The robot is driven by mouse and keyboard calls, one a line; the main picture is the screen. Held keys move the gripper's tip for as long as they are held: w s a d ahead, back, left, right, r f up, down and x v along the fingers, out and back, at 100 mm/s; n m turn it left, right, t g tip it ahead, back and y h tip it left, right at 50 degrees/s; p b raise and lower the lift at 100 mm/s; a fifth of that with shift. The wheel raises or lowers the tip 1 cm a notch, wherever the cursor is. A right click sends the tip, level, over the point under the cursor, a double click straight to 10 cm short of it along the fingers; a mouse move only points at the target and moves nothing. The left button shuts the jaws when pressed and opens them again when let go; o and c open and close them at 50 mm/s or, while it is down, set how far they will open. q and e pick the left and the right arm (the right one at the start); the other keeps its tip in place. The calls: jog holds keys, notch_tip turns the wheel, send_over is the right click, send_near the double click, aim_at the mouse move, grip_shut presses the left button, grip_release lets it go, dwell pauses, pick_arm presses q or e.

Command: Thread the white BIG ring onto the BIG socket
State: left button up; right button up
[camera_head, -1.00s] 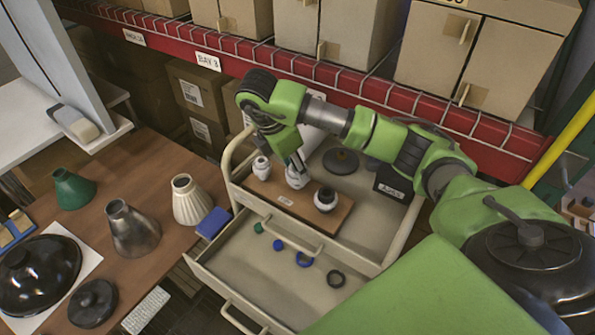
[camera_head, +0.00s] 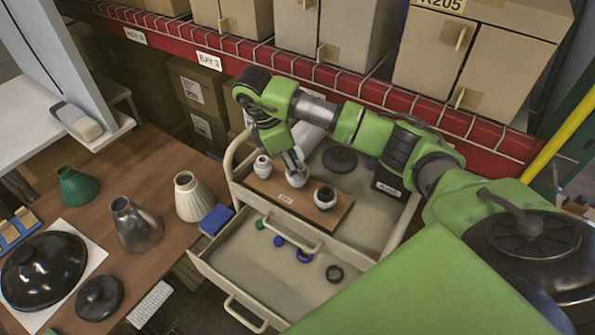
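A wooden board (camera_head: 282,198) on the cart's upper tray carries three white sockets in a row. The right one (camera_head: 325,197) has a dark top and looks the largest. The middle one (camera_head: 297,179) is partly hidden by my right gripper (camera_head: 293,164), which points down with its fingertips at its top. The left one (camera_head: 262,166) is smaller. I cannot make out the white big ring as a separate thing; it may be at the fingertips or around a socket. Whether the fingers are closed is too small to tell. My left gripper is not in view.
The open drawer (camera_head: 235,272) below holds a green ring (camera_head: 259,224), blue rings (camera_head: 304,256) and a black ring (camera_head: 334,273). A dark disc (camera_head: 340,158) lies behind the board. Lamp shades, including a cream one (camera_head: 190,197), stand on the left table. Red shelving runs behind.

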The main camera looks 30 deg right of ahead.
jog(key=m, duration=0.1)
jog(key=m+g+p, duration=0.1)
jog(key=m, duration=0.1)
jog(key=shift+s+a+f, duration=0.1)
jog(key=shift+f, duration=0.1)
jog(key=shift+f+m+y, duration=0.15)
jog(key=shift+m+y, duration=0.25)
jog(key=shift+m, duration=0.4)
jog(key=shift+p, duration=0.3)
jog(key=shift+m+g, duration=0.4)
jog(key=o, duration=1)
jog(key=shift+m, duration=0.3)
jog(key=shift+c, duration=0.2)
jog(key=o, duration=0.3)
jog(key=shift+w, duration=0.2)
jog(key=shift+o, duration=0.2)
jog(key=shift+d, duration=0.2)
jog(key=shift+r, duration=0.2)
jog(key=v, duration=1.1)
jog(key=shift+r, duration=0.4)
